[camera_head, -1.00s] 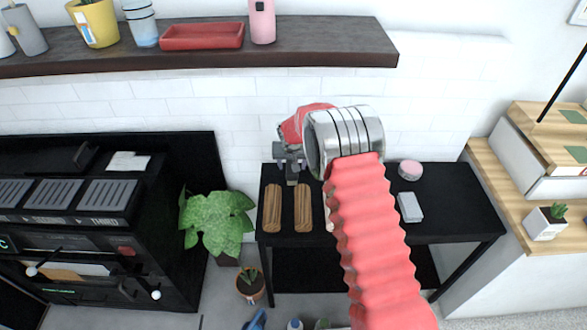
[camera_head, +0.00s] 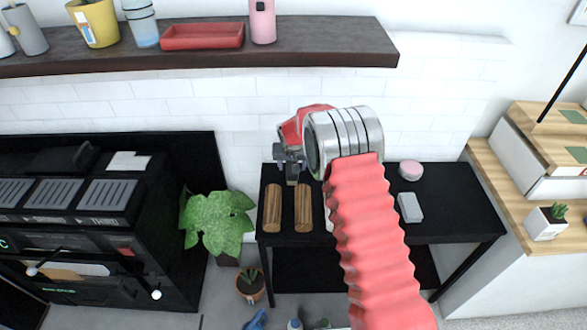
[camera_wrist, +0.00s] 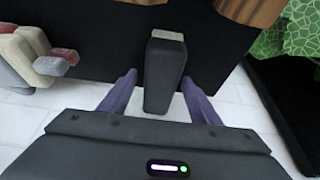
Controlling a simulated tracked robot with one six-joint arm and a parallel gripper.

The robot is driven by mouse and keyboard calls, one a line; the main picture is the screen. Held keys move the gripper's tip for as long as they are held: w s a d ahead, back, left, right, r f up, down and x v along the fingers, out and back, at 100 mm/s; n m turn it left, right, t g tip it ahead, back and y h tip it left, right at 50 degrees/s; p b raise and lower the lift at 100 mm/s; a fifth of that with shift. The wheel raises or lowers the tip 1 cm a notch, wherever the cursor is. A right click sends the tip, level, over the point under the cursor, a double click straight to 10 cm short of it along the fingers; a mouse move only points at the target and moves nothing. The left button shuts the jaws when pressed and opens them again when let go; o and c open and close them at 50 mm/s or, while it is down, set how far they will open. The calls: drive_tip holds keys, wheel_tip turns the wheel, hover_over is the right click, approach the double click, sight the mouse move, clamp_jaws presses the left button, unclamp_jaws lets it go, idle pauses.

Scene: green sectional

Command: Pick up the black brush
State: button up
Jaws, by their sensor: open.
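The black brush (camera_wrist: 165,68) is a dark grey bar with a pale end in the wrist view. It lies between the two purple fingers of my gripper (camera_wrist: 160,78), over the edge of the black table. A gap shows on each side of the brush, so the fingers are apart from it. In the head view, my gripper (camera_head: 290,160) is at the table's back left, by the white wall. The brush (camera_head: 292,178) shows there as a small dark shape below the fingers. My red arm hides part of the table.
Two brown wooden pieces (camera_head: 273,208) lie on the black table (camera_head: 455,213) near the brush. A pink round item (camera_head: 410,170) and a grey block (camera_head: 409,207) are on its right. A leafy plant (camera_head: 215,220) stands left. A shelf (camera_head: 330,40) hangs above.

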sight(292, 163)
drive_tip(key=c, duration=1.3)
drive_tip(key=shift+r, duration=0.1)
wheel_tip(292, 163, up, 10)
drive_tip(key=shift+r, duration=0.15)
drive_tip(key=shift+w, duration=0.1)
idle(0.7)
